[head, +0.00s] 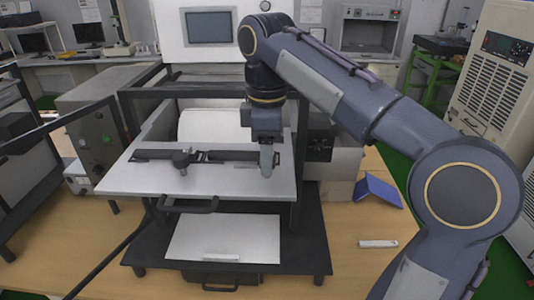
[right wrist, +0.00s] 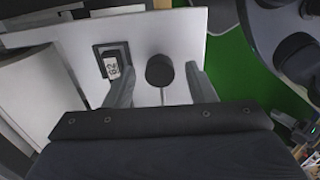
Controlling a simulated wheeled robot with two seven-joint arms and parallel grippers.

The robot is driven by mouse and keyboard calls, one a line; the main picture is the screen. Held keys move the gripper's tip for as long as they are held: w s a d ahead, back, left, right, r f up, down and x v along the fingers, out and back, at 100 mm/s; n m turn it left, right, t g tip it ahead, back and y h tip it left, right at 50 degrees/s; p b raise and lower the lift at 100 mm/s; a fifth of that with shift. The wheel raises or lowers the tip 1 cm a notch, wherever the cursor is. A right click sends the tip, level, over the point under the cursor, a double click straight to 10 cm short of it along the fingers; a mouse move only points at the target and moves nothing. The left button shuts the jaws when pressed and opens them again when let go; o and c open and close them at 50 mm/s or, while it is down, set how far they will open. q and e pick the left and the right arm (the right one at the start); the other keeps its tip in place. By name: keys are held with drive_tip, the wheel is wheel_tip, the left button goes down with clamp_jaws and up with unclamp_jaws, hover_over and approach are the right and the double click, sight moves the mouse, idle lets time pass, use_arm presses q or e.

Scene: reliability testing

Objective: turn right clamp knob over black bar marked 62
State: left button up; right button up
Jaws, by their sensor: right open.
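The right clamp knob (right wrist: 159,70) is round and black in the right wrist view. It lies between the tips of my open right gripper (right wrist: 157,78), with a gap on each side. A black piece with a white label (right wrist: 112,66) is just left of the left finger; its number looks like 62, turned over. In the head view the black bar (head: 230,156) lies across the grey plate, with another dark knob (head: 182,160) on its left part. My right gripper (head: 267,160) points down at the bar's right end and hides the right knob there. My left gripper is not in view.
The grey plate (head: 135,180) sits in a black frame (head: 304,150) with a front handle (head: 188,206). A white sheet (head: 222,238) lies on the lower shelf. A blue object (head: 378,191) and a small white bar (head: 378,244) lie on the wooden table to the right.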

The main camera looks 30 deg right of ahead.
drive_tip(key=c, duration=1)
drive_tip(key=shift+o, duration=0.2)
